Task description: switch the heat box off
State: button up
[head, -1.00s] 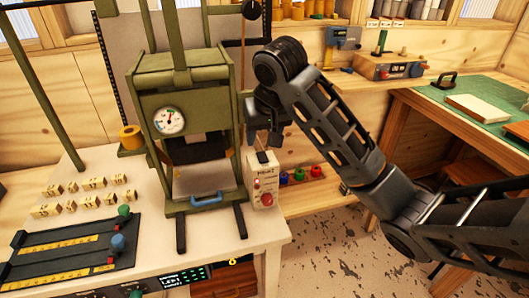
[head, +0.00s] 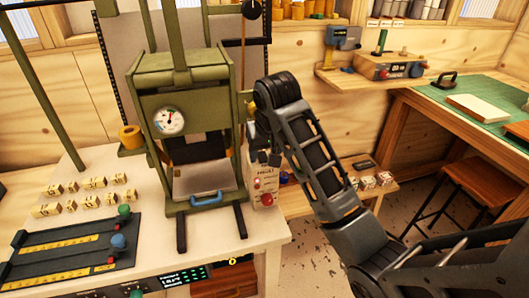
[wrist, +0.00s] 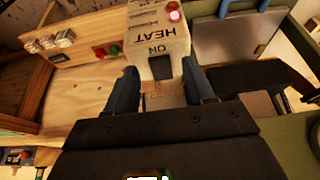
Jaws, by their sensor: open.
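The heat box (head: 264,186) is a cream box at the right front of the green press. In the wrist view the heat box (wrist: 158,22) shows the words HEAT and ON, upside down. A dark switch (wrist: 161,68) lies beside the word ON, and a bright red lamp (wrist: 173,15) shows near the far end. My gripper (head: 265,158) is just above the box and hides part of its top. In the wrist view my gripper (wrist: 161,78) is open and empty, one finger on each side of the switch. I cannot tell whether the fingertips touch the box.
The green press (head: 190,125) with a blue handle (head: 206,198) stands close to my gripper's left. A wooden shelf (head: 325,196) with coloured knobs and small blocks lies behind and right. A stool (head: 485,190) stands under the green-matted bench (head: 480,105).

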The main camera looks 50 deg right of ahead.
jog(key=shift+w+f, duration=0.1)
jog(key=shift+f, duration=0.25)
jog(key=shift+c, duration=0.3)
